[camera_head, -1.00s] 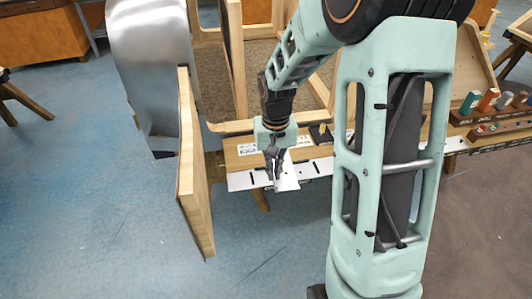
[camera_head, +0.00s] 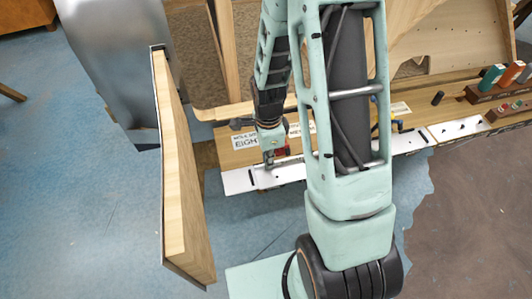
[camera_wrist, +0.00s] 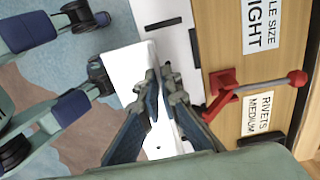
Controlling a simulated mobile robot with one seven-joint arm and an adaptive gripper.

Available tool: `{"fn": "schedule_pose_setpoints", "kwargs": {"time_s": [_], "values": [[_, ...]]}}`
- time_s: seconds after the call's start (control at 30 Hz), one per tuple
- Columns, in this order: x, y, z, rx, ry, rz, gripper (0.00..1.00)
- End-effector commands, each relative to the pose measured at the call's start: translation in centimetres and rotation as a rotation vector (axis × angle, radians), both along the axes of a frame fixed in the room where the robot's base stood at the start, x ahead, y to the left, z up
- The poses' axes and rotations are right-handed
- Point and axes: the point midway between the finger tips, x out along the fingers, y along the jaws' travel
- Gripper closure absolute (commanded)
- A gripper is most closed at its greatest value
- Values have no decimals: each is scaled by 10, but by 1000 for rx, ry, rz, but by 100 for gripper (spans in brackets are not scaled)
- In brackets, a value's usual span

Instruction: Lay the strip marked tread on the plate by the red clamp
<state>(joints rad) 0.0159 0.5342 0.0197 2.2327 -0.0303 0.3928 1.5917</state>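My gripper (camera_head: 270,160) is over the bench's front edge. In the wrist view its blue-padded fingers (camera_wrist: 163,82) are nearly together on a white strip (camera_wrist: 130,72), which runs beneath them; no tread mark is readable. The strip lies over or just above a long white plate (camera_wrist: 160,12) with black slots; I cannot tell if they touch. This plate also shows in the head view (camera_head: 238,182). The red clamp (camera_wrist: 222,95) is right of the fingers in the wrist view, its bar pointing right. In the head view it is mostly hidden behind my gripper.
A wooden board (camera_head: 182,170) stands upright left of the bench, close to my gripper. Coloured pegs (camera_head: 510,73) stand at the right. My forearm covers the middle of the head view.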

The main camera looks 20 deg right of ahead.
Motion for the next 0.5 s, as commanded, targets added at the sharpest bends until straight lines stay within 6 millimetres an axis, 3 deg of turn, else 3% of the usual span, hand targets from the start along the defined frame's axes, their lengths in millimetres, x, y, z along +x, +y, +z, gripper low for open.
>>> {"fn": "schedule_pose_setpoints", "kwargs": {"time_s": [0.5], "values": [[0,-1,-45,-1,1,-10,100]]}}
